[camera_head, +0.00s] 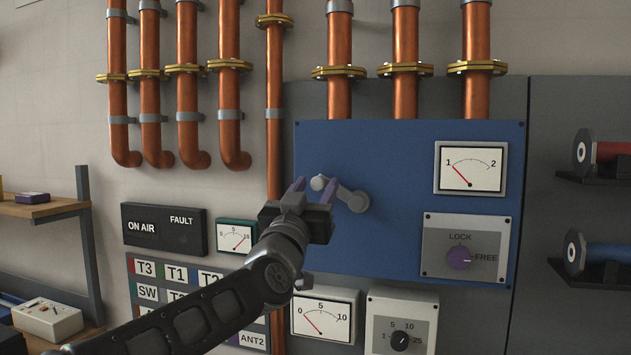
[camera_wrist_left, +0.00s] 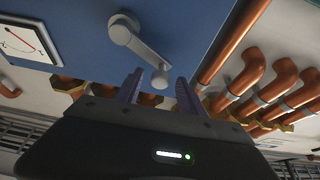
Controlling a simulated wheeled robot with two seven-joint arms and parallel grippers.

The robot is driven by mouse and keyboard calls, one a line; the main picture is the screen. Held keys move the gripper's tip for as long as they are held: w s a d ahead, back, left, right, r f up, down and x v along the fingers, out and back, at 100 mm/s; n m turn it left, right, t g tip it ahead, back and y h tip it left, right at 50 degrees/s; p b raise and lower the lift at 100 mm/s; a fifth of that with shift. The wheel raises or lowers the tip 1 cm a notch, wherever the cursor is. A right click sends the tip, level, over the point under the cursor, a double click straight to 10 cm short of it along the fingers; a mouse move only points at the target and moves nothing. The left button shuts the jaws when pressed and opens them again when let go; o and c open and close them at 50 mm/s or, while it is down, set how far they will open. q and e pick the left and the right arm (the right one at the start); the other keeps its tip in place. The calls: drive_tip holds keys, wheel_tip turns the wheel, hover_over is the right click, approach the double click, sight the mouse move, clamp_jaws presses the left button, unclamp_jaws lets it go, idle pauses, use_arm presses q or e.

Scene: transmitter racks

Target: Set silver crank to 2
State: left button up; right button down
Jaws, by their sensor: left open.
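The silver crank (camera_head: 352,198) is on the blue panel (camera_head: 390,150). Its arm slants up and left from the hub to a round handle. The crank (camera_wrist_left: 138,38) also shows in the left wrist view, its handle close to the fingertips. My left gripper (camera_head: 313,187) is open, with its two purple fingers on either side of the handle; I cannot tell whether they touch it. The gauge (camera_head: 472,167) marked 1 to 2 at the panel's upper right has its red needle near 1. My right gripper is not in view.
Copper pipes (camera_head: 340,60) run above the panel. A second gauge (camera_head: 323,315) and a dark dial (camera_head: 400,340) sit below it. Cylinders (camera_head: 600,152) stick out at the right.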

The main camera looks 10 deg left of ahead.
use_arm(q)
drive_tip(key=shift+w, duration=0.2)
clamp_jaws()
idle(0.4)
idle(1.0)
